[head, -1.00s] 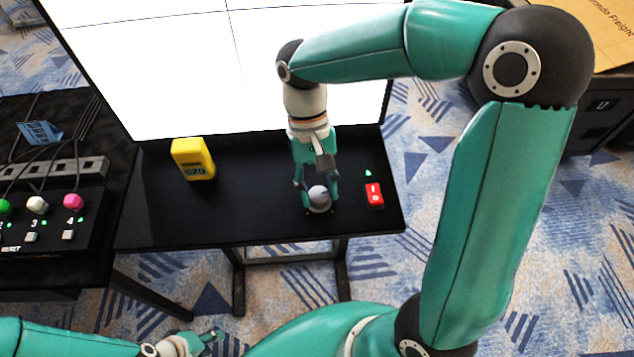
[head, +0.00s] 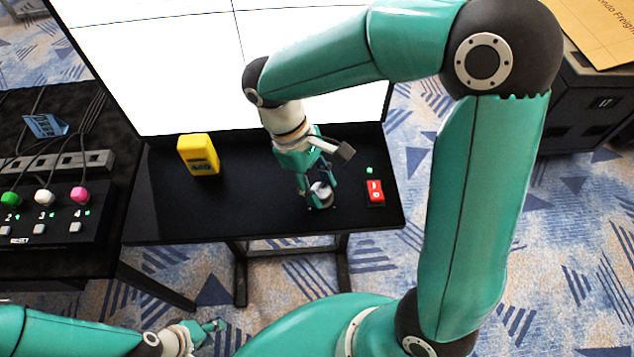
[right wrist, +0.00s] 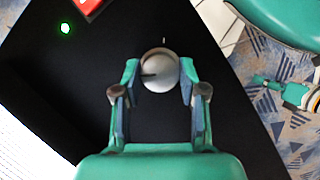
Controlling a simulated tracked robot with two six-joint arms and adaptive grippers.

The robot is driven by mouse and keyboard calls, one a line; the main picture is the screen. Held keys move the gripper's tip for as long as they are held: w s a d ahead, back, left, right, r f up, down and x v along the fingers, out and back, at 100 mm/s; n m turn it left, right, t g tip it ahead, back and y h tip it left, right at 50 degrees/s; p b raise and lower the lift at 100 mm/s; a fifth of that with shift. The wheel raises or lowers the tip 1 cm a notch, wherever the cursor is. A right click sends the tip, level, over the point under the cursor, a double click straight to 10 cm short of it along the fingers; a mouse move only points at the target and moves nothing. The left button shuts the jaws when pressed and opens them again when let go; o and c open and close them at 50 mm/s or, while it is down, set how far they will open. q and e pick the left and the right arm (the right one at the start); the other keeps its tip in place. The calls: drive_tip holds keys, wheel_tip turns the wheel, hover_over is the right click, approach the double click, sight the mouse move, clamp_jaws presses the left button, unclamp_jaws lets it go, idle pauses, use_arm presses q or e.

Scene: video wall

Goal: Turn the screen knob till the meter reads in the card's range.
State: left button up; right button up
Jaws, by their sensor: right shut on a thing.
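The screen knob (head: 320,194) is a pale round knob on the black shelf below the white screen. My right gripper (head: 317,198) comes down on it and is shut on it. In the right wrist view the knob (right wrist: 158,70) sits between the two fingers (right wrist: 155,82), with a dark pointer mark on its left side. The yellow meter (head: 199,154) stands on the left part of the shelf; its display is too small to read. I cannot make out a card with a range. My left gripper (head: 214,327) is low at the bottom, away from the shelf; its fingers look apart.
A red switch (head: 375,192) with a green light (head: 369,170) is right of the knob. The lit white screen (head: 200,60) rises behind the shelf (head: 250,215). A black box with coloured buttons (head: 60,215) and cables is at left. The shelf between meter and knob is clear.

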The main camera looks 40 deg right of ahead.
drive_tip(key=shift+w, duration=0.2)
idle(0.3)
drive_tip(key=o, duration=1.1)
drive_tip(key=shift+s, duration=0.1)
drive_tip(key=v, duration=1.2)
drive_tip(key=shift+f, duration=0.1)
